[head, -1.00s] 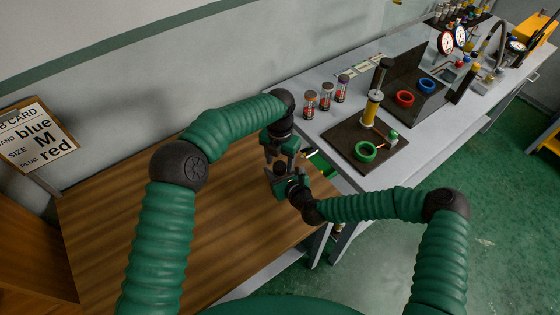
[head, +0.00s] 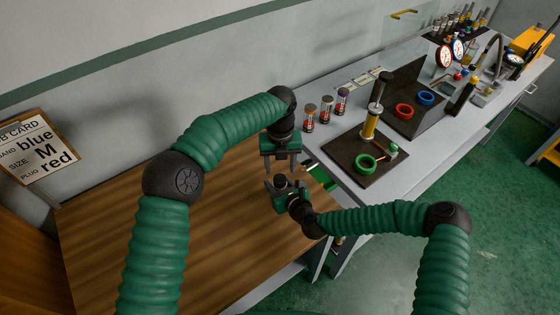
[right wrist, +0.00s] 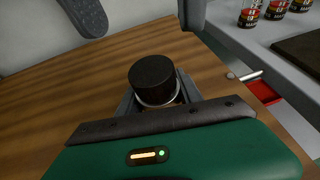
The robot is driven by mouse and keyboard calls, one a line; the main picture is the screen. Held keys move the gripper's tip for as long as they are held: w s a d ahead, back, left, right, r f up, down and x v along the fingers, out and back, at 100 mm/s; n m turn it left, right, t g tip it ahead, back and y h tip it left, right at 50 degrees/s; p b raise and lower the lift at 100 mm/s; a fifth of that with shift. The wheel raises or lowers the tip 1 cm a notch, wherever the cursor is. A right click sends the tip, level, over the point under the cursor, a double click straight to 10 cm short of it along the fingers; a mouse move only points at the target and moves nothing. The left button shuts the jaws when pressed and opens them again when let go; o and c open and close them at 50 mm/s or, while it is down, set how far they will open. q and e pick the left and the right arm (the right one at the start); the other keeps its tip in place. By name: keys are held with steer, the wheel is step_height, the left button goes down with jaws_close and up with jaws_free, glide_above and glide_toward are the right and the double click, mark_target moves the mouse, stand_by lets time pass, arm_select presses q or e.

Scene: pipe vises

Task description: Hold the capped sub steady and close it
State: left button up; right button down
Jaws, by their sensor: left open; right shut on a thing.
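The capped sub shows in the right wrist view as a black cylindrical cap (right wrist: 153,78) above a pale metal ring; its lower body is hidden by my right gripper. In the head view it is a small dark cap (head: 281,180). My right gripper (head: 285,189) is shut on it and holds it upright above the wooden table. My left gripper (head: 282,167) is open, fingers pointing down, just above the cap and apart from it. A grey part at the top left of the right wrist view may be its finger.
The wooden table (head: 130,240) below is mostly clear. A card (head: 35,145) reads blue, M, red.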

arm_select(q)
steer(key=n, duration=0.6)
steer(key=shift+r+n, duration=0.25)
steer(key=shift+n, duration=0.05)
steer(key=n, duration=0.3)
steer(key=shift+r, duration=0.1)
steer(key=n, duration=0.6)
steer(key=shift+r, duration=0.2)
steer(key=n, duration=0.6)
steer(key=shift+r+n, duration=0.2)
steer(key=shift+n, duration=0.1)
steer(key=n, duration=0.3)
steer(key=shift+r, duration=0.1)
steer(key=n, duration=0.6)
steer(key=shift+r, duration=0.2)
steer(key=n, duration=0.6)
steer(key=shift+r, duration=0.2)
steer(key=n, duration=0.5)
steer(key=shift+r, duration=0.15)
